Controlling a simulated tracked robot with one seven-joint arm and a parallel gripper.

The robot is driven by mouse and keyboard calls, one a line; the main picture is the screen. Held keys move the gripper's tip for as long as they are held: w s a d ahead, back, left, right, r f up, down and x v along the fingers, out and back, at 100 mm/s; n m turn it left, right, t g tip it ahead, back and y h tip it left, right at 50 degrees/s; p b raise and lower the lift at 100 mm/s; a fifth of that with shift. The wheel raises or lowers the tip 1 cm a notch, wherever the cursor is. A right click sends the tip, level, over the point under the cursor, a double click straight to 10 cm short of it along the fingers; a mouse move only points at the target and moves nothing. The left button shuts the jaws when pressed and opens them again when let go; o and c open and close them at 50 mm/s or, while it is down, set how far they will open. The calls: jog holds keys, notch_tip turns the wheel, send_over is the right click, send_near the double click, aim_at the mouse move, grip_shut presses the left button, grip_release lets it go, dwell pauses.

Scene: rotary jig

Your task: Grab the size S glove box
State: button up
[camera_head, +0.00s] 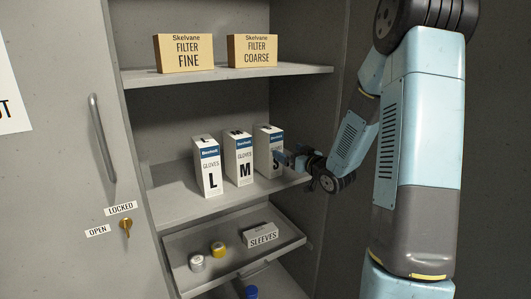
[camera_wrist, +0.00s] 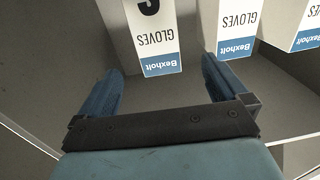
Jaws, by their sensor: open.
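The size S glove box (camera_head: 268,150) is a white upright box with a blue band, at the right end of a row of glove boxes on the middle shelf. My gripper (camera_head: 284,157) is in front of it and partly covers its S. In the wrist view, upside down, the S box (camera_wrist: 150,38) lies ahead between the two open blue fingers of my gripper (camera_wrist: 161,68). One finger is level with the gap between the S box and the M box (camera_wrist: 236,28). I cannot tell whether the fingertips reach past the box's front face.
The M box (camera_head: 239,158) and L box (camera_head: 208,167) stand to the left of the S box. Two filter boxes (camera_head: 184,52) (camera_head: 252,50) are on the shelf above. A pulled-out tray (camera_head: 225,276) below holds jars and a sleeves box (camera_head: 260,235). The cabinet wall is at right.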

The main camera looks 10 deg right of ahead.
aim_at(267, 150)
jog(key=x, duration=1.3)
jog(key=shift+w+d, duration=0.1)
jog(key=c, duration=1.2)
jog(key=shift+c, duration=0.5)
